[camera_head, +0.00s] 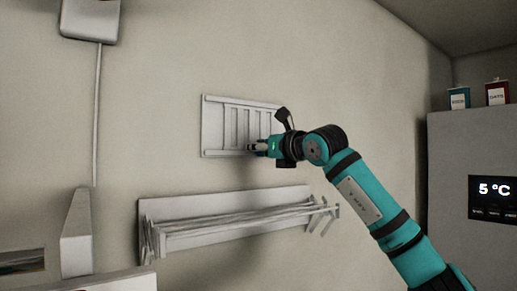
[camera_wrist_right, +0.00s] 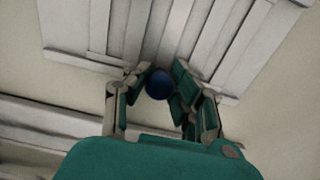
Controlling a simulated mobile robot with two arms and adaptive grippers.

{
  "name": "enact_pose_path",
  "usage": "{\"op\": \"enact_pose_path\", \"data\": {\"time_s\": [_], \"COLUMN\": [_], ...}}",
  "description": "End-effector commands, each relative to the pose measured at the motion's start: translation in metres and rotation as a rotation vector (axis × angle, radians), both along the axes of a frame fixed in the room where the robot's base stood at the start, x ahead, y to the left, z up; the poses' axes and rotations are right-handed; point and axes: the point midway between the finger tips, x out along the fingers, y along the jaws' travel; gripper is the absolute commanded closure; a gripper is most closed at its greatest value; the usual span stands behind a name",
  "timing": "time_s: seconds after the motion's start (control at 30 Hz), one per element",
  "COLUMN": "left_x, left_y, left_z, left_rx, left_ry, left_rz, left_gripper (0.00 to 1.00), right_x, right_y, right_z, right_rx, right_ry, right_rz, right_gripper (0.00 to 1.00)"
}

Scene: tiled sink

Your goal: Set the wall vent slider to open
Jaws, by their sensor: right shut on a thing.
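The wall vent (camera_head: 231,116) is a pale slatted plate on the wall in the middle of the head view, with long rails along its top and bottom edges. It also fills the top of the right wrist view (camera_wrist_right: 225,35). A dark blue round knob (camera_wrist_right: 159,84) sits between the fingers in the right wrist view, at the lower part of the vent. My right gripper (camera_head: 256,148) is at the vent's lower right part and is shut on the knob; its fingers show in the wrist view (camera_wrist_right: 160,90). My left gripper is not in view.
A pale rack (camera_head: 235,216) with long bars is fixed on the wall below the vent. A box with a cable (camera_head: 90,18) hangs at the upper left.

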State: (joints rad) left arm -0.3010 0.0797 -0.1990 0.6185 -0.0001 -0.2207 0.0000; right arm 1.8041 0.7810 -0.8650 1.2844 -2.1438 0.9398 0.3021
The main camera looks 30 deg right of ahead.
Motion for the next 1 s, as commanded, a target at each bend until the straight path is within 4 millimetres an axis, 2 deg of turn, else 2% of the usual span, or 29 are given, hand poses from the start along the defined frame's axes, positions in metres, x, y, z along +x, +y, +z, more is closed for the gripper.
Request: {"op": "enact_pose_path", "data": {"time_s": [0.33,0.53,0.8,0.83,1.0], "left_x": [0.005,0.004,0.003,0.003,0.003], "left_y": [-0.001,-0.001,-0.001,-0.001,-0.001], "left_z": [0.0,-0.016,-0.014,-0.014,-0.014], "left_rx": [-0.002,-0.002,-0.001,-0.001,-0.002], "left_ry": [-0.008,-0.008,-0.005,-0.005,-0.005], "left_rz": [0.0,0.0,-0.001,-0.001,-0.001], "left_gripper": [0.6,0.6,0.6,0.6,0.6], "right_x": [0.0,-0.003,-0.003,-0.003,-0.003], "right_y": [0.0,0.022,0.024,0.024,0.023], "right_z": [0.0,-0.003,-0.001,-0.002,-0.001], "right_rx": [0.0,-0.001,-0.002,-0.002,0.0], "right_ry": [-0.001,-0.001,0.005,0.005,0.003], "right_rz": [0.0,0.004,0.002,0.003,0.002], "right_gripper": [1.0,1.0,1.0,0.78,0.56]}}
